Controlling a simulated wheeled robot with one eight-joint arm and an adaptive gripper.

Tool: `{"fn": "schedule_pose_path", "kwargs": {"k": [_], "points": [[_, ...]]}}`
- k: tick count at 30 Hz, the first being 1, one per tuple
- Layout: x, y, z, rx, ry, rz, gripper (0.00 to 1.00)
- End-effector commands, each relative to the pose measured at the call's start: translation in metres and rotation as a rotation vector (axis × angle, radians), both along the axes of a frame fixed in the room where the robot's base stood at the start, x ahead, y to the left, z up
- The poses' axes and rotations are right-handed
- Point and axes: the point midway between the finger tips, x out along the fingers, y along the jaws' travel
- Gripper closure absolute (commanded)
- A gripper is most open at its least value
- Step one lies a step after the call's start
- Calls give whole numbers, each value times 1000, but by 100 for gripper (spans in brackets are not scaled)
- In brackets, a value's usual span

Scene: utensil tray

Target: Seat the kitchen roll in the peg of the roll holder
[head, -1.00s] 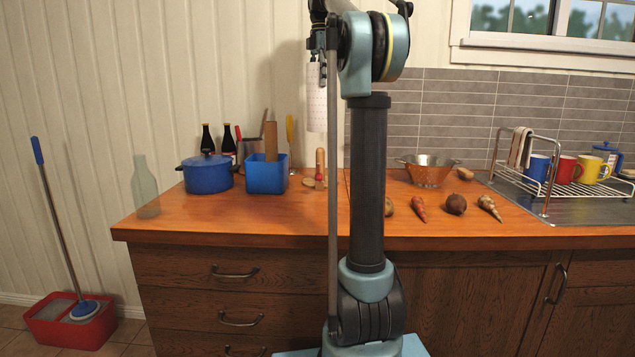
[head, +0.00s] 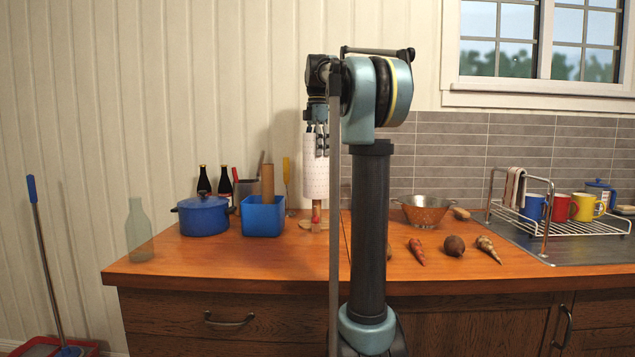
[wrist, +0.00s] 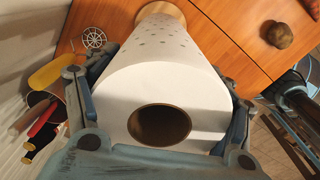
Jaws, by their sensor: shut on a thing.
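The white kitchen roll (head: 316,168) is upright and held in my gripper (head: 317,150), whose fingers grip its upper part. In the wrist view the roll (wrist: 150,80) points away, its dark core open towards me. The wooden roll holder's base (head: 306,225) is on the counter, and it also shows past the roll's far end in the wrist view (wrist: 165,12). The peg (head: 316,205) shows just below the roll's lower end, with a red part at its foot. Its top is hidden; I cannot tell whether it is inside the core.
Left of the holder are a blue box (head: 263,218), a blue pot (head: 202,217), dark bottles and a translucent bottle (head: 138,230). To the right are a colander (head: 427,211), several vegetables and a dish rack (head: 560,226) with mugs.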

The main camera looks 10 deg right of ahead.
Motion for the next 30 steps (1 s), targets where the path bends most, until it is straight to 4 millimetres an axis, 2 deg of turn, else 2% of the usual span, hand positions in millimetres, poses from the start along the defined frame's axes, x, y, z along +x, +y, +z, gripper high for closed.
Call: {"fn": "schedule_pose_path", "kwargs": {"k": [3,6,14,24,30], "points": [[-1,0,-25,0,0,0,74],[0,0,-40,0,0,0,74],[0,0,-56,0,0,0,74],[0,-1,-94,0,0,-1,74],[0,-1,-95,0,0,-1,74]]}}
